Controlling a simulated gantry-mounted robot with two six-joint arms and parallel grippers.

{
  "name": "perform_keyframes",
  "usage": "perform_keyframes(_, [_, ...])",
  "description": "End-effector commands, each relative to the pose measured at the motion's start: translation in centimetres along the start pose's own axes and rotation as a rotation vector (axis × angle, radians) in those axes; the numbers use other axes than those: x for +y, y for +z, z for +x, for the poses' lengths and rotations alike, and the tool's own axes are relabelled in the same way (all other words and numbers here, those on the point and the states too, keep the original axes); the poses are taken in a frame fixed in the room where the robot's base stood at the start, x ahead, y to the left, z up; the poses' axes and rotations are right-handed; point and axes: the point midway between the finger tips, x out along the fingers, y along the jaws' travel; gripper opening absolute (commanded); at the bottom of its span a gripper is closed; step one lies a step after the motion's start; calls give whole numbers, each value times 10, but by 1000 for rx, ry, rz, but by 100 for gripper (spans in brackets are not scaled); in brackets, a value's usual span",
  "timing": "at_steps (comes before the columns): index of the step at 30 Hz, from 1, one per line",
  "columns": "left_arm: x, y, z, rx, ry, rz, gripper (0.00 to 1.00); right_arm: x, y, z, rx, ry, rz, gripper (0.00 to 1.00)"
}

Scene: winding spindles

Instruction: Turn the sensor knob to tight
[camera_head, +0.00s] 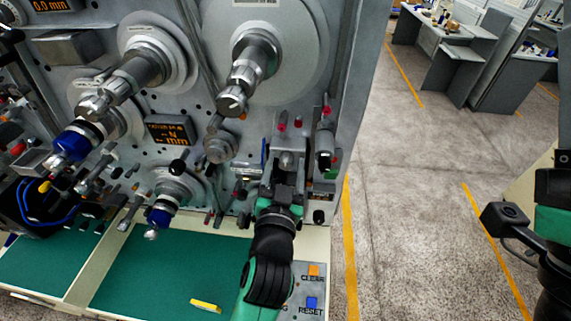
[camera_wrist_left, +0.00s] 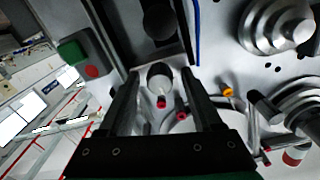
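My left gripper (camera_head: 287,172) reaches up to the lower right part of the machine panel. In the left wrist view its two dark fingers (camera_wrist_left: 163,100) stand apart, with a grey rounded knob (camera_wrist_left: 160,78) between and beyond them. That grey knob also shows just above the gripper in the head view (camera_head: 288,159). I cannot read a label that names it as the sensor knob, nor tell its setting. Whether the fingers touch it is unclear; a gap shows on both sides. My right gripper (camera_head: 557,186) is only partly in view at the right edge, its fingers not clear.
Red-tipped pins (camera_head: 283,126) and a dark vertical fitting (camera_head: 325,145) sit close to the left gripper. Large spindles (camera_head: 250,62) jut out at upper left. A display (camera_head: 171,131) is left of centre. A green work surface (camera_head: 165,275) lies below; open floor is to the right.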

Motion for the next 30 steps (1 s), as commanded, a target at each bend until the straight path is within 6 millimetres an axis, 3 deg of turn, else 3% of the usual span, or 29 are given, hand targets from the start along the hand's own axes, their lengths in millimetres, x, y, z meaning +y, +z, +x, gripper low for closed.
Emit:
perform_keyframes(1, [0,0,0,0,0,0,57,0,0,0,0,0,0,60])
perform_keyframes(11, [0,0,0,0,0,0,0,0,0,0,0,0,0,60])
perform_keyframes(22, [0,-1,0,0,0,24,0,0,-2,2,0,0,0,60])
perform_keyframes(30, [0,-2,0,-1,0,151,0,0,-8,9,0,0,0,60])
